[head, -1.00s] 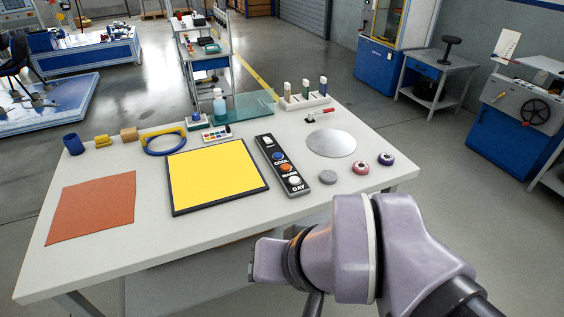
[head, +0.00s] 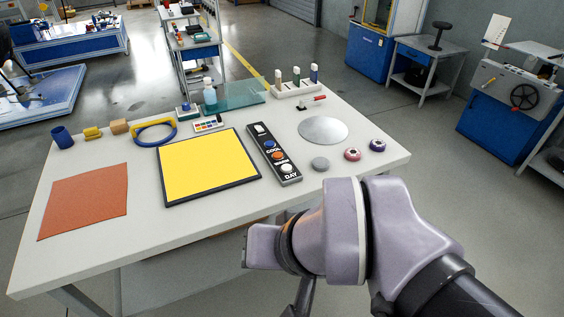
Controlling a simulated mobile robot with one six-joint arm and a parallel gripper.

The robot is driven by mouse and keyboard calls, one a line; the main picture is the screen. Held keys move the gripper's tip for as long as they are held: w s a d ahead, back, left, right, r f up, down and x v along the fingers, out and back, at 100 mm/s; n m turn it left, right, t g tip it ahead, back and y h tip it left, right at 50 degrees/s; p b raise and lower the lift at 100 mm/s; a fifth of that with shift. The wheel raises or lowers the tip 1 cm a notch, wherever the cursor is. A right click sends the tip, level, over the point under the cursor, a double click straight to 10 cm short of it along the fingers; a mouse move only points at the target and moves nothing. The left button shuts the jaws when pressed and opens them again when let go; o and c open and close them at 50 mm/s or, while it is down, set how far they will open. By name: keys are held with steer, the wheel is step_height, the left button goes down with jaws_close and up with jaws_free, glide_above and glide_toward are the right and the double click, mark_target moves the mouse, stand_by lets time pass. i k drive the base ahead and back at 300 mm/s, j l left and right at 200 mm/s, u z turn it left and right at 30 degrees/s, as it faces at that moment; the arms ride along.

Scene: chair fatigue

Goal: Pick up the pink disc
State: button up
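The pink disc (head: 352,154) is a small round piece with a dark centre. It lies near the right front of the white table (head: 140,220), between a grey disc (head: 320,164) and a purple disc (head: 377,145). My arm reaches in from the lower right, in front of the table edge and nearer to me than the discs. My gripper's fingertips cannot be made out behind the arm links, so I cannot see whether it is open or shut. Nothing covers the pink disc.
A large silver disc (head: 323,130) lies behind the small discs. Left of them are a black button panel (head: 273,155), a yellow board (head: 205,167) and an orange mat (head: 85,200). A white rack (head: 297,88) with several bottles stands at the back. A red-handled tool (head: 313,102) lies near it.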

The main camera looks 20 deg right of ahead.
mark_target(354, 154)
steer(key=i+l+z, duration=0.65)
steer(key=i, duration=0.3)
steer(key=j, duration=0.1)
